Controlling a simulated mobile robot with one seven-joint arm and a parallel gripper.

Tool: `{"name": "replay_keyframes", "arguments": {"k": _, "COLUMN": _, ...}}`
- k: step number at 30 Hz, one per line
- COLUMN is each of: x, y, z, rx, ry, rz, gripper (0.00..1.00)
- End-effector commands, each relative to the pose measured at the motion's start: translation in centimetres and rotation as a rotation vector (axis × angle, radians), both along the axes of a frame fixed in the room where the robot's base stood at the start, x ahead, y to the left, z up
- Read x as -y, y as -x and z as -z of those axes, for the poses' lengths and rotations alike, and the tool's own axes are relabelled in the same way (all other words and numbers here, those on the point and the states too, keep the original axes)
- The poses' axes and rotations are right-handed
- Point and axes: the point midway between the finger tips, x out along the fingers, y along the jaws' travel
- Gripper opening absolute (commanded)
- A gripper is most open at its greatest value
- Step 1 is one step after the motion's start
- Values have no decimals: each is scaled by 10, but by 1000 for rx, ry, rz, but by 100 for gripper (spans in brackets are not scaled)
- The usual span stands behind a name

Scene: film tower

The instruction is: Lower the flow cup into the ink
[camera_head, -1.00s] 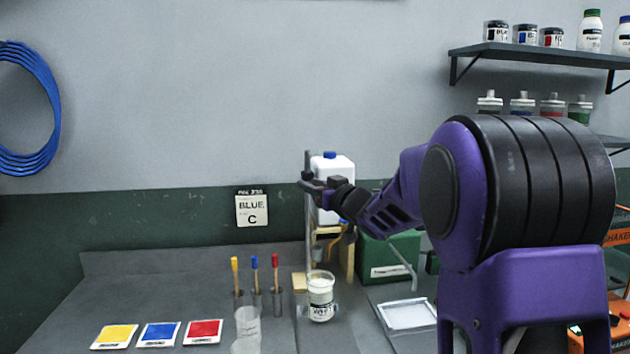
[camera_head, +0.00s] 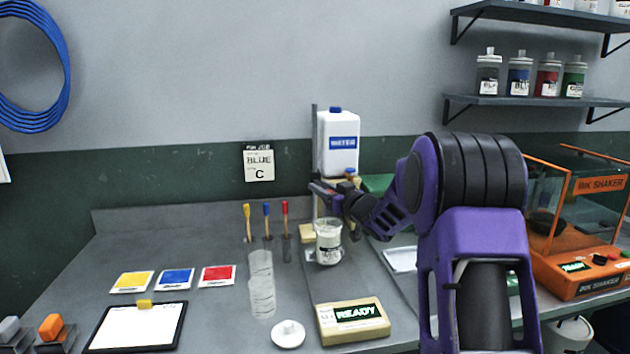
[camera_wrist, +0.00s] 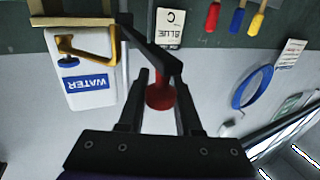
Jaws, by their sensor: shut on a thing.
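My gripper (camera_head: 320,190) is at the vertical rod, above and slightly left of the labelled ink jar (camera_head: 328,256). In the wrist view, which is upside down, my gripper (camera_wrist: 160,76) is shut on a dark red knob (camera_wrist: 160,97) with a narrow stem. I take this for the handle of the flow cup. The cup's body cannot be made out in either view.
A white WATER container (camera_head: 338,150) stands behind my gripper. The orange shaker (camera_head: 580,265) is at right.

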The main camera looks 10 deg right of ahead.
Motion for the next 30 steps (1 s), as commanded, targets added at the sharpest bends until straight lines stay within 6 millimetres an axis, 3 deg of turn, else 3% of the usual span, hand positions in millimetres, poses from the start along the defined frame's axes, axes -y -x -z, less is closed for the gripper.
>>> {"name": "replay_keyframes", "arguments": {"k": 6, "x": 2, "y": 0, "z": 15, "rx": 0, "ry": 0, "rz": -2, "gripper": 0}}
{"name": "replay_keyframes", "arguments": {"k": 20, "x": 2, "y": 0, "z": 20, "rx": -6, "ry": -1, "rz": -2, "gripper": 0}}
{"name": "replay_keyframes", "arguments": {"k": 21, "x": 2, "y": 0, "z": 21, "rx": -7, "ry": 0, "rz": -2, "gripper": 37}}
{"name": "replay_keyframes", "arguments": {"k": 25, "x": 2, "y": 0, "z": 20, "rx": -4, "ry": 0, "rz": -2, "gripper": 60}}
{"name": "replay_keyframes", "arguments": {"k": 30, "x": 2, "y": 0, "z": 18, "rx": -2, "ry": 0, "rz": -2, "gripper": 63}}
